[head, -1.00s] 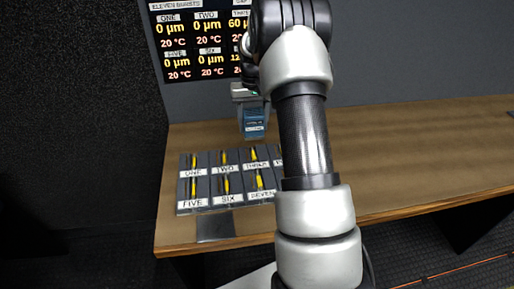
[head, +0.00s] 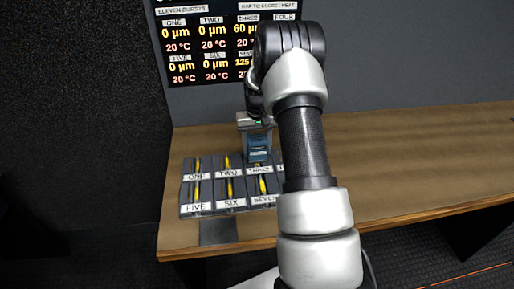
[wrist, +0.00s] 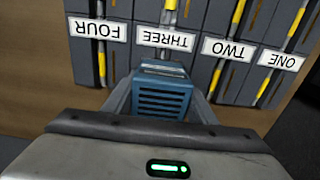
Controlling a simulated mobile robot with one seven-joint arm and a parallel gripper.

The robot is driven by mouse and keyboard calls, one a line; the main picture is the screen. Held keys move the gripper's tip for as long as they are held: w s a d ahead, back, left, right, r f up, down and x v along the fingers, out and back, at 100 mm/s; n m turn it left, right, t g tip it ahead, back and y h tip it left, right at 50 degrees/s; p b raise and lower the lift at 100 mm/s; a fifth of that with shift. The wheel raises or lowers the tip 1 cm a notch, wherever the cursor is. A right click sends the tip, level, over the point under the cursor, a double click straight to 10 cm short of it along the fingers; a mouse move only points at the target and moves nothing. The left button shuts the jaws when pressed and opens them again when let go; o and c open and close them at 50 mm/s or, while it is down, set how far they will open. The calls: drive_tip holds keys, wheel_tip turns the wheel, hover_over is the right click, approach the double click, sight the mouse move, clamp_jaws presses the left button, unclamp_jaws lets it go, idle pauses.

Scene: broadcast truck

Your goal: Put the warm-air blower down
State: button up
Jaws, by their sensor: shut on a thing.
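The warm-air blower (head: 258,148), a small blue box with a slatted grille, is in my gripper (head: 255,123). In the wrist view my gripper (wrist: 162,98) has its grey fingers on both sides of the blower (wrist: 163,97). In the head view the blower appears just behind or above the THREE slot; the wrist view shows it in front of the THREE label (wrist: 166,40). I cannot tell whether its underside touches anything.
A dark panel of labelled slots with yellow strips (head: 229,190) lies on the wooden table (head: 410,150). A dark square pad (head: 217,231) lies at the table's front edge. A wall screen (head: 205,45) shows readings. The table's right side is clear; my arm hides part of the panel.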

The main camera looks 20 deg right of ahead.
drive_tip(key=o, duration=1.4)
drive_tip(key=shift+f, duration=0.1)
drive_tip(key=shift+c, duration=0.2)
